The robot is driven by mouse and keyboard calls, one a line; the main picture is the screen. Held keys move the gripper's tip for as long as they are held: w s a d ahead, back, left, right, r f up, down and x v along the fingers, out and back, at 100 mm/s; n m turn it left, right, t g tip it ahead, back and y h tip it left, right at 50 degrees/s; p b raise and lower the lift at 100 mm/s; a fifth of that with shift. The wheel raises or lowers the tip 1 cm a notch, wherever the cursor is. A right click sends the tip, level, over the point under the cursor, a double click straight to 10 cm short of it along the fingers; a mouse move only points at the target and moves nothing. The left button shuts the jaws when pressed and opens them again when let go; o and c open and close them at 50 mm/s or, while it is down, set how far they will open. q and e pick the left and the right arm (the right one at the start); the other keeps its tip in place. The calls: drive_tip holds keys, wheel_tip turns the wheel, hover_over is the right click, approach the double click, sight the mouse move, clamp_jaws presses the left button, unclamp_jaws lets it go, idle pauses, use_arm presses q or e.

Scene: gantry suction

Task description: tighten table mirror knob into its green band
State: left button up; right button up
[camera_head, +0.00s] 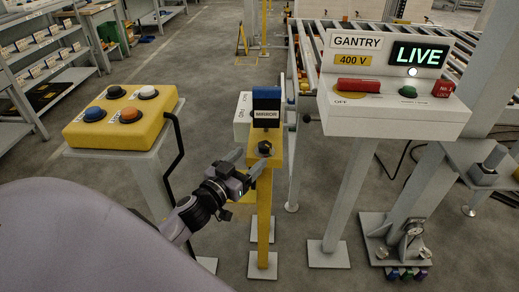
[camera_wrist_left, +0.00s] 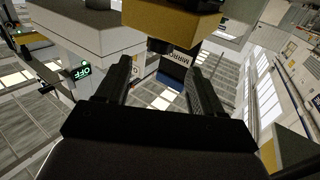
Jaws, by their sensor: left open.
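The mirror station is a yellow post (camera_head: 264,215) with a blue-and-black panel labelled MIRROR (camera_head: 267,105) on top. A dark round knob (camera_head: 265,147) sits on its yellow head, below the label. I cannot make out a green band around it. My left gripper (camera_head: 248,165) is open and empty, just left of and slightly below the knob. My right gripper is not in view.
A yellow button box (camera_head: 122,118) on a stand is at the left. The white GANTRY panel (camera_head: 392,112) with a lit LIVE sign (camera_head: 418,56) stands to the right. A metal column (camera_head: 430,160) and a conveyor are behind it. Floor between the posts is open.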

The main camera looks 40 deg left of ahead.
sight(261, 148)
use_arm(q)
drive_tip(key=shift+w, duration=2.9)
